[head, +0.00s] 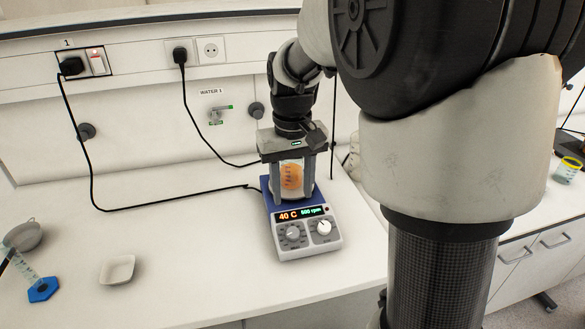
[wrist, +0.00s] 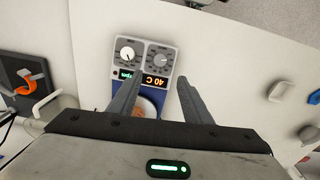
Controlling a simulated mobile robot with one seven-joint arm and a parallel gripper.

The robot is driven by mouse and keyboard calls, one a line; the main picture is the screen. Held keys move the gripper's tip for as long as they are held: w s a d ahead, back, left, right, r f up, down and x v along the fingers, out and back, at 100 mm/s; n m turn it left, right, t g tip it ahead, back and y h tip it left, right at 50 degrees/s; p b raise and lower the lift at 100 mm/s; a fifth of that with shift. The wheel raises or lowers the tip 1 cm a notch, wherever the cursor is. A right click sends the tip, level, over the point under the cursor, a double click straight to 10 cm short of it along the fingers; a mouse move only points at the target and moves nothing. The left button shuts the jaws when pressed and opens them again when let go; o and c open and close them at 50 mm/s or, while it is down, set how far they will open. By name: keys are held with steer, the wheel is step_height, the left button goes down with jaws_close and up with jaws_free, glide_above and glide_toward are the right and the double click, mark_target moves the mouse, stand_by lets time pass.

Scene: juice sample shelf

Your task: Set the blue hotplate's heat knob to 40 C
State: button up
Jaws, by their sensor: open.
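The blue hotplate (head: 269,209) stands on the bench with a white front panel. Its display (head: 300,214) reads 40 C and 500 rpm. The heat knob (head: 292,234) is at the left of the panel, under the 40 C reading; a whiter knob (head: 323,228) is at the right. The wrist view shows the panel upside down, with the heat knob (wrist: 160,61) at right. A glass beaker with orange contents (head: 291,177) stands on the plate. My gripper (head: 292,192) is open above the plate, its fingers appearing either side of the beaker; contact cannot be told.
Cables run from the wall sockets (head: 211,50) along the bench behind and left of the hotplate. A small white dish (head: 117,270), a blue-based cylinder (head: 43,289) and a grey strainer (head: 24,235) are at left. The bench in front of the hotplate is clear.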

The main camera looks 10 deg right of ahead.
step_height(320, 180, up, 5)
steer(key=shift+s+r, duration=0.1)
stand_by(0.3)
